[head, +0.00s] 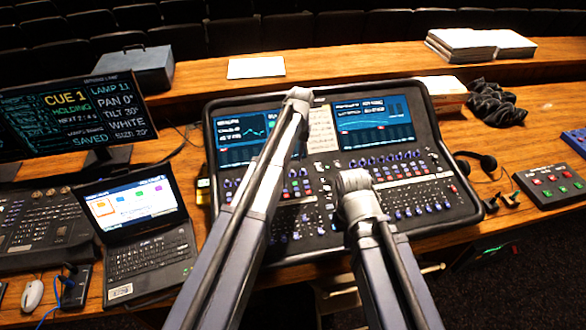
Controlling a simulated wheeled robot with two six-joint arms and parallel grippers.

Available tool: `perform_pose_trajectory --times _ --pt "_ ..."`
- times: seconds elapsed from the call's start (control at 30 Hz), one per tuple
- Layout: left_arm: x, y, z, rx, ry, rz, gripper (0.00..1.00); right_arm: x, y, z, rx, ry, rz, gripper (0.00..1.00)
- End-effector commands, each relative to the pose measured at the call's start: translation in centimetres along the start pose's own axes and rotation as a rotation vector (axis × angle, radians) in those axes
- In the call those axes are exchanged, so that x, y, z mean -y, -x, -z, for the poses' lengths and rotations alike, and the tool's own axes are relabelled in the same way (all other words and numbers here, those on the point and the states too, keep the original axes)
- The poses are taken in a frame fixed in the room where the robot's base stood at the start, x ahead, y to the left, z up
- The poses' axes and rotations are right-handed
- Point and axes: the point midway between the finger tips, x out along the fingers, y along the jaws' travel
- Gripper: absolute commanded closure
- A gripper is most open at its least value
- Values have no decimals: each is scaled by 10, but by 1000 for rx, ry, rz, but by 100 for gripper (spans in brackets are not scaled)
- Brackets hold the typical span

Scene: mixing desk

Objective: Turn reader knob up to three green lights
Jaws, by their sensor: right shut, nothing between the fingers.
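The mixing console (437,150) stands in the middle of the desk, with two lit screens and rows of small knobs, buttons and faders. I cannot tell which knob is the reader knob, and no row of three green lights can be made out. My left arm crosses the console from the lower left to its top edge; its fingers are not seen. My right arm reaches the lower middle of the console, and my right gripper (357,190) is shut and empty over the controls. The arms hide part of the panel.
A laptop (150,255), a monitor (75,112) and another control panel (40,228) stand left. A button box (552,180) with red and green buttons, headphones (478,165) and a dark cloth (495,103) lie right. Paper (256,67) lies behind the console.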

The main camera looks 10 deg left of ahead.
Motion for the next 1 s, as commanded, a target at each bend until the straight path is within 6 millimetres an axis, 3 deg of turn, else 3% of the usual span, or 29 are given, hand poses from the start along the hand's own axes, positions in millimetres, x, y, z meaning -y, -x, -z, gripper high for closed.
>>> perform_pose_trajectory --times 0.6,1.0 --pt "0 -70 0 0 0 0 67 7 -69 4 0 -1 0 100" --pt "0 -75 0 0 -1 0 67 7 -74 4 0 -1 0 100"
